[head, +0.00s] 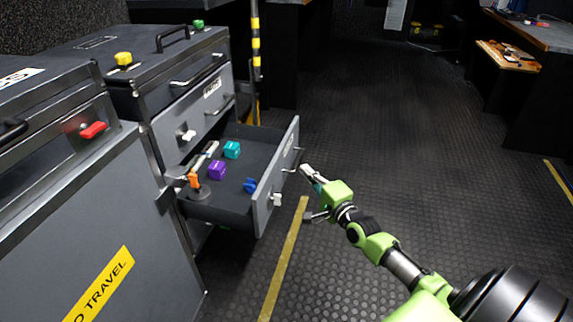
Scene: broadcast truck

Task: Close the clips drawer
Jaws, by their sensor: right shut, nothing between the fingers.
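A grey drawer (275,180) is pulled well out of a dark cabinet, its front panel facing right. It has a bar handle and a white latch on its front. Inside lie a teal block, a purple block, a blue piece and an orange-and-grey item. Any label on this front is not readable from here. My right gripper (311,179) is shut and empty, just to the right of the drawer front, close to the handle. I cannot tell whether it touches. My left gripper is not in view.
Above the open drawer is a closed drawer (193,112) with a small label. A grey case (85,225) with a red latch stands at the left. Dark floor with a yellow line (286,258) is clear to the right. A desk (525,30) stands at the far right.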

